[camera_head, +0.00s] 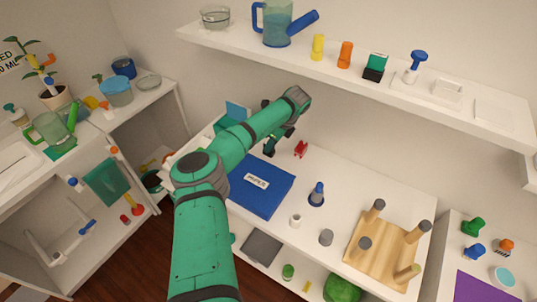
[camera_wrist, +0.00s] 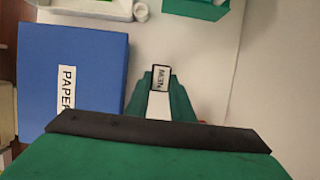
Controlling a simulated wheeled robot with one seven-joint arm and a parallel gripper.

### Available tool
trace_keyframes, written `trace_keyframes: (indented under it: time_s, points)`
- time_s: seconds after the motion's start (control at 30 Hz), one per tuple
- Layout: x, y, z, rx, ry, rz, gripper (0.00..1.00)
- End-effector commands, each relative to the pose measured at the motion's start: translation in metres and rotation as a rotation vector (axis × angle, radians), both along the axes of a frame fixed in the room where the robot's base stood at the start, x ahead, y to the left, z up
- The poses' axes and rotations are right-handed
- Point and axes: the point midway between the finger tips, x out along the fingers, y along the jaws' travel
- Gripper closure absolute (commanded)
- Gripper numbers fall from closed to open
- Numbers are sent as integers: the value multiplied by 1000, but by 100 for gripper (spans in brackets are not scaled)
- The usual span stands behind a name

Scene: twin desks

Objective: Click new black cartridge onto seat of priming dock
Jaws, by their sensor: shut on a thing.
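My gripper (camera_wrist: 161,86) is shut on the black cartridge (camera_wrist: 154,68), which has a white label reading NEW, turned sideways in the wrist view. The cartridge sits between the two green fingertips, above the white desk top. In the head view my gripper (camera_head: 272,140) is partly hidden behind my green arm, over the back of the middle desk, and the cartridge cannot be made out there. I cannot tell for sure which thing is the priming dock. A teal open container (camera_wrist: 196,8) is cut off at the top of the wrist view.
A blue box (camera_head: 262,198) labelled PAPER lies left of my gripper in the wrist view. A small red object (camera_head: 300,149) stands near the wall. A blue-topped stamp (camera_head: 317,194) and an upturned wooden stool (camera_head: 372,248) stand farther right. A wall shelf (camera_head: 330,75) hangs above.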

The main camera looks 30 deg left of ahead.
Motion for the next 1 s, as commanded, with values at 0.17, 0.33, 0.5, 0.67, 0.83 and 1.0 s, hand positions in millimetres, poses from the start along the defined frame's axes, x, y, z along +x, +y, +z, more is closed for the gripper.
trace_keyframes:
  time_s: [0.17, 0.33, 0.5, 0.67, 0.83, 1.0]
  points:
    - [0, 1, 10, 1, 0, 1, 100]
    - [0, 0, 18, 0, -1, 1, 100]
    - [0, 0, 26, 1, -1, 0, 100]
    - [0, 0, 27, 0, 0, 0, 100]
    - [0, 1, 27, 0, 0, 1, 100]
    - [-5, 10, 29, -1, 0, 1, 100]
